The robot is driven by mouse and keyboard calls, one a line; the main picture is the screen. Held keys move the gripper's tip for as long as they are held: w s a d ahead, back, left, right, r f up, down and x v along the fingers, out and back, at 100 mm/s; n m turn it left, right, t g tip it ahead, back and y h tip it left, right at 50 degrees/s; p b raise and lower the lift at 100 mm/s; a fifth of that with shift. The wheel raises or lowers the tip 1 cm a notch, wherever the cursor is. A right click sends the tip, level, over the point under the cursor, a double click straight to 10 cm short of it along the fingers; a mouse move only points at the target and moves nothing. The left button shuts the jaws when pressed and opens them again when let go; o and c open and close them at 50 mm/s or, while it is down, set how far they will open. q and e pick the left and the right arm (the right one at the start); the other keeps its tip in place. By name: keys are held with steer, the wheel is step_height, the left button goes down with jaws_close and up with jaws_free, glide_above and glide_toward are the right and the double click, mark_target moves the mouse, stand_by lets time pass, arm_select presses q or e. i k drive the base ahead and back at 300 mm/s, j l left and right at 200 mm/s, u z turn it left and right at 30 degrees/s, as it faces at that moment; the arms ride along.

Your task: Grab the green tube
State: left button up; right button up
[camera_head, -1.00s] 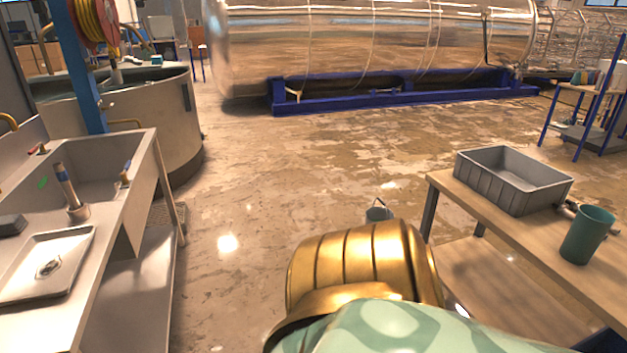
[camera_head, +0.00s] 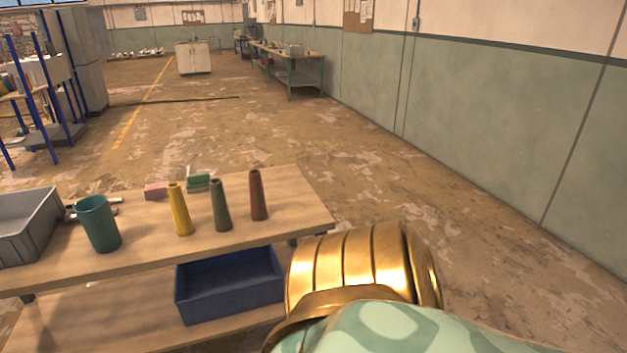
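A dark green tapered tube (camera_head: 221,206) stands upright on the wooden table (camera_head: 290,213), between a yellow tube (camera_head: 180,210) on its left and a red tube (camera_head: 258,196) on its right. The tubes stand apart from each other. Part of my own body, gold and pale green, fills the bottom centre, right of the table. Neither of my grippers is in view.
A teal cup (camera_head: 98,224), a grey crate (camera_head: 24,226), a pink block (camera_head: 156,191) and a green object (camera_head: 198,181) are also on the table. A blue bin (camera_head: 230,287) sits on its lower shelf. Open floor lies behind; a wall runs along the right.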

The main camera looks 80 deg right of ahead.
mark_target(222, 222)
steer(key=j+z, duration=0.15)
steer(key=z, duration=1.85)
steer(key=i+j, duration=0.05)
